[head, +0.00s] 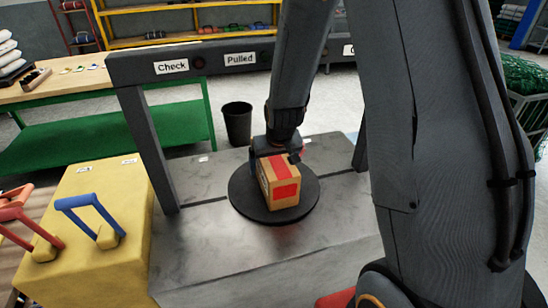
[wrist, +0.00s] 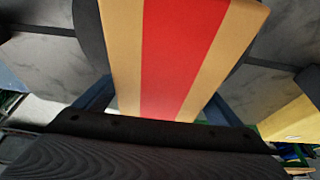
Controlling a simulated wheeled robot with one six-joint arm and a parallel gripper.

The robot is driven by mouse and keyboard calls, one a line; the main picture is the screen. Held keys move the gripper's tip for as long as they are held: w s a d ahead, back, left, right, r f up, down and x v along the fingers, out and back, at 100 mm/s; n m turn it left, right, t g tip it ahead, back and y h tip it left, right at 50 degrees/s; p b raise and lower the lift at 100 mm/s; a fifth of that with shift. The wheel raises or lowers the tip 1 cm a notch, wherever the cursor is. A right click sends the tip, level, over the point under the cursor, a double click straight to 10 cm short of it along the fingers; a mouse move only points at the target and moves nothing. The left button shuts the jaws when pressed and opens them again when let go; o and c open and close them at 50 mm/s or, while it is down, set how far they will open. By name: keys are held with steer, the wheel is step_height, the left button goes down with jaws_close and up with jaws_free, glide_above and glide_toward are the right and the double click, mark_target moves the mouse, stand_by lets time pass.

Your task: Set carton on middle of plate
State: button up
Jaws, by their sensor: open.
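The carton (head: 280,187) is a tan box with a red stripe over its top and a red patch on its side. It stands upright near the middle of the round dark plate (head: 243,207) in the head view. My gripper (head: 277,150) is right at the carton's far side, and my arm partly hides it. In the wrist view the carton (wrist: 175,50) fills the upper middle, with the blue-grey fingers of my gripper (wrist: 160,105) apart on either side of it. I cannot tell whether the fingers touch it.
The plate sits on a grey bench (head: 215,245) under a dark frame labelled "Check" and "Pulled" (head: 240,58). A yellow box (head: 120,240) with blue and red handles stands at left. A black bin (head: 237,125) is behind. The bench front is clear.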

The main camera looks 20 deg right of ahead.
mark_target(278, 163)
steer(key=b+v, duration=0.2)
steer(key=v, duration=0.9)
steer(key=shift+s+r, duration=0.15)
steer(key=shift+r, duration=0.15)
steer(key=shift+s, duration=0.4)
steer(key=s+f+g, duration=0.3)
steer(key=s+f, duration=0.1)
steer(key=s, duration=1.2)
